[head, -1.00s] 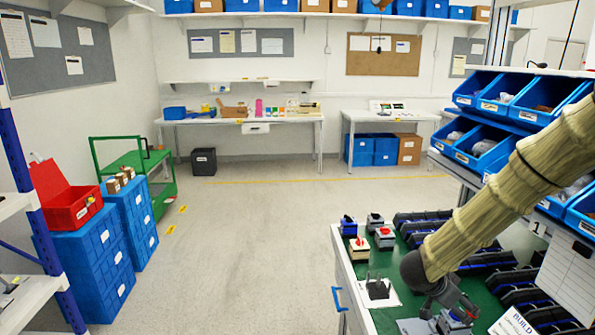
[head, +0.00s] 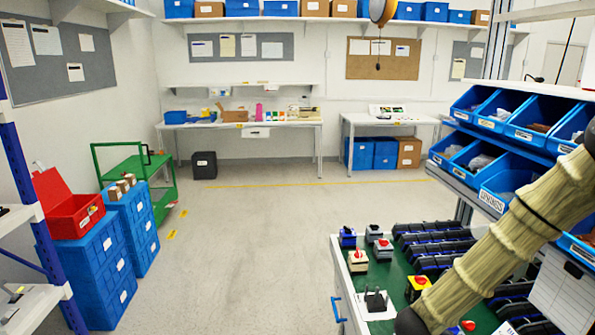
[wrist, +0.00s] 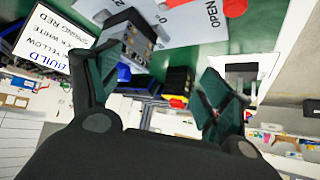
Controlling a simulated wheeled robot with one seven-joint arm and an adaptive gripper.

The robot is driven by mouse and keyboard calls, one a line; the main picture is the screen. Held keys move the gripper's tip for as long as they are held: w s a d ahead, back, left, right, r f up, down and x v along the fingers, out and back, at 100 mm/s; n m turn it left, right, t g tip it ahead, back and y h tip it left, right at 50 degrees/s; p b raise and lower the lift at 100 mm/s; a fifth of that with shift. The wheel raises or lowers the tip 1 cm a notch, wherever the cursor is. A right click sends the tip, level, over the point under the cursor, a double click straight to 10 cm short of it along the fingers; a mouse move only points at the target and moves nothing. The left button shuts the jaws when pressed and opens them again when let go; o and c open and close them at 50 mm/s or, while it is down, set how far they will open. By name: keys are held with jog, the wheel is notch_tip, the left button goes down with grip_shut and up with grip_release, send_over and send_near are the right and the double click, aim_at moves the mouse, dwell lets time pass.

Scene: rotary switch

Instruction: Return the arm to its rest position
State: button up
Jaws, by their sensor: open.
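My gripper (wrist: 160,95) shows in the wrist view with its two dark fingers spread apart and nothing between them. In the head view my arm comes in from the right and its dark end is at the bottom edge; the fingers are out of sight there. A switch with a red knob on a yellow base (head: 418,284) sits on the green bench top, just left of my arm. In the wrist view a grey plate marked OPEN (wrist: 190,18) lies beyond the fingers, with a red part (wrist: 234,7) at its edge.
Several small switch boxes (head: 357,260) stand on the bench's left side. Rows of black-and-blue parts (head: 430,240) fill the back of the bench. Blue bins (head: 510,125) rise at the right. A sign with writing (wrist: 55,38) shows in the wrist view.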

jog(key=s+a+n+t+y+p, duration=0.1)
jog(key=s+a+n+y+p, duration=0.2)
jog(key=a, duration=0.5)
jog(key=shift+s+a+f+n+t+p, duration=0.35)
jog(key=shift+n+p, duration=0.2)
jog(key=shift+n, duration=0.25)
jog(key=shift+w, duration=0.1)
jog(key=shift+r, duration=0.2)
